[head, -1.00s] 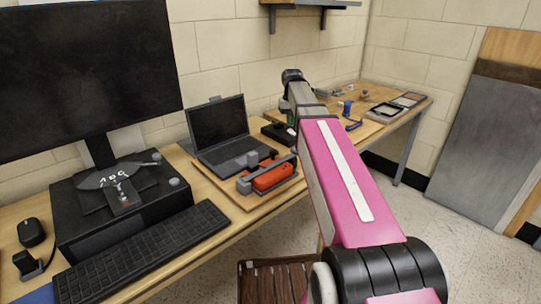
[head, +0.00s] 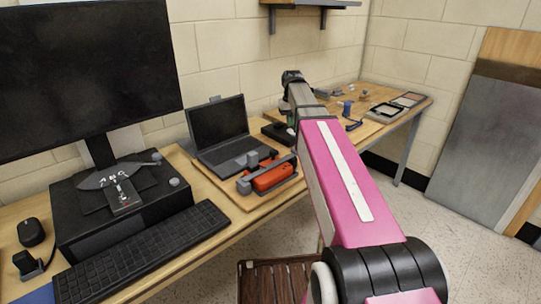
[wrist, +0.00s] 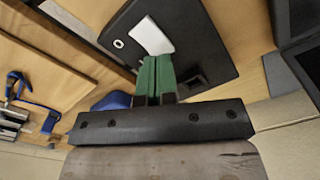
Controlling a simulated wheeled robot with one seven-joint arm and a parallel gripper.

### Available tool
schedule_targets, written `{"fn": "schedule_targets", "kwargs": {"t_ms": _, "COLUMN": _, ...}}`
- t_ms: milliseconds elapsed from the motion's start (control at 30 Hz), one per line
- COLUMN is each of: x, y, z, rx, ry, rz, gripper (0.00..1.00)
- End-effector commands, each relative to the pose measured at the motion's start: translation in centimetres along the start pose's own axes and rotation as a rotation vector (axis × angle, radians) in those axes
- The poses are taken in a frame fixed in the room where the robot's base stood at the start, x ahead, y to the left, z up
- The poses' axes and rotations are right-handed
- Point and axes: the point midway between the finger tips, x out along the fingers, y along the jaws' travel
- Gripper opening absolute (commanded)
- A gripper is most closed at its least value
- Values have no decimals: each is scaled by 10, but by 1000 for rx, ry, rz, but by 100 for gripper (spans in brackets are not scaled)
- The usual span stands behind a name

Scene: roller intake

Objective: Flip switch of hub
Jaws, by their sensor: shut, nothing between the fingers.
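The hub appears to be the dark, flat box (wrist: 195,35) in the wrist view, with a white rocker-like piece (wrist: 151,36) on its face and a small black block beside my fingers. In the head view its black body (head: 276,133) shows just right of the laptop, partly behind my arm. My gripper (wrist: 155,58) has green fingers, shut together and empty. Their tips are over the hub, at the edge of the white piece; I cannot tell whether they touch it. In the head view the fingers are mostly hidden by my wrist.
The laptop (head: 220,127) stands left of the hub, with an orange-and-grey device (head: 268,177) in front. A monitor (head: 85,70) and keyboard (head: 140,250) are further left. A blue item (wrist: 112,101) is near my fingers in the wrist view. Trays (head: 388,111) lie at the far right.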

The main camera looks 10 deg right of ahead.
Motion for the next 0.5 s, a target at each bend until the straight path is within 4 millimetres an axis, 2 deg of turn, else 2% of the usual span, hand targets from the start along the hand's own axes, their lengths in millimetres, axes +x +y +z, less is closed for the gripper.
{"fn": "schedule_targets", "kwargs": {"t_ms": 500, "x": 7, "y": 0, "z": 0, "rx": 0, "ry": 0, "rz": 0, "gripper": 0}}
